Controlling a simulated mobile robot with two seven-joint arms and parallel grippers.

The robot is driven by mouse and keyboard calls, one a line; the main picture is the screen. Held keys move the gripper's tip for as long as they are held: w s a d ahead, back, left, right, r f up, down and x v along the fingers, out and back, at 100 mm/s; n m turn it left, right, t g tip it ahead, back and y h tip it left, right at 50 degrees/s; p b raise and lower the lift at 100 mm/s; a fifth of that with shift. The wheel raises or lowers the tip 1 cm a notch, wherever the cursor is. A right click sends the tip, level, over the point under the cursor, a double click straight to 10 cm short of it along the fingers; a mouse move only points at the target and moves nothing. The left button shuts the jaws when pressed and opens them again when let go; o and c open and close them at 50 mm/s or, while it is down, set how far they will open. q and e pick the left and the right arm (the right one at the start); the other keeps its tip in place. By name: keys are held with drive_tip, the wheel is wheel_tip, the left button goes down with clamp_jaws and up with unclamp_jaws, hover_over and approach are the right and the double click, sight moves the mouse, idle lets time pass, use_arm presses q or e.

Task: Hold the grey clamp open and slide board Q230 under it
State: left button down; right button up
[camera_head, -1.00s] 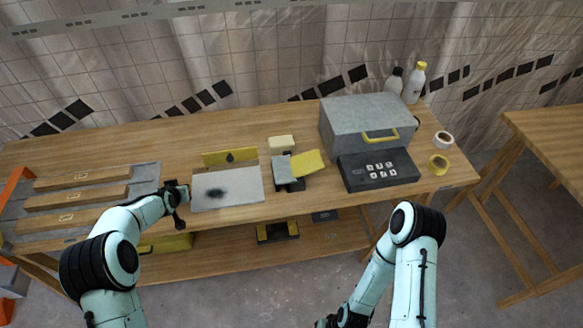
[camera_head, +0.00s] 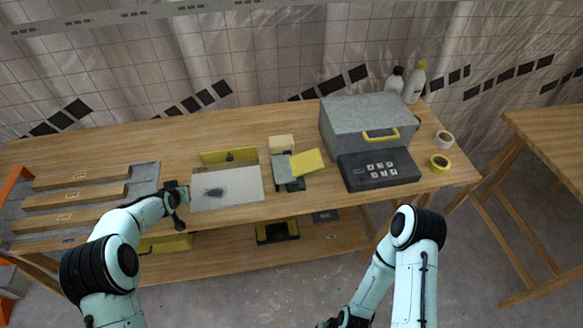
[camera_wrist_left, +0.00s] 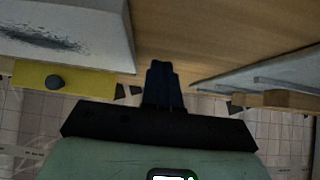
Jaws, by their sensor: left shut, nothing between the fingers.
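A clamp-like fixture with a grey plate (camera_head: 283,169) and a tilted yellow flap (camera_head: 307,162) stands near the middle of the workbench. Three wooden boards lie in the grey tray at left: a back one (camera_head: 82,178), a middle one (camera_head: 75,196) and a front one (camera_head: 68,216). Each has a small label, too small to read, so I cannot tell which is Q230. My left gripper (camera_head: 177,197) is shut and empty between the tray and a pale panel; it also shows in the left wrist view (camera_wrist_left: 163,85). My right gripper (camera_head: 335,322) is at the bottom edge, mostly cut off.
The pale panel (camera_head: 240,187) with a dark smudge lies before a yellow upright plate (camera_head: 217,158). A grey box (camera_head: 365,118) with a dark keypad unit (camera_head: 385,182) stands at right, beside tape rolls and bottles. The back left of the workbench (camera_head: 130,150) is clear.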

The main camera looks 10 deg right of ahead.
use_arm(q)
drive_tip(key=shift+r, duration=0.1)
drive_tip(key=shift+r+p, duration=0.75)
drive_tip(key=shift+r, duration=1.75)
use_arm(e)
drive_tip(key=shift+w+r, duration=0.6)
drive_tip(key=shift+r, duration=0.3)
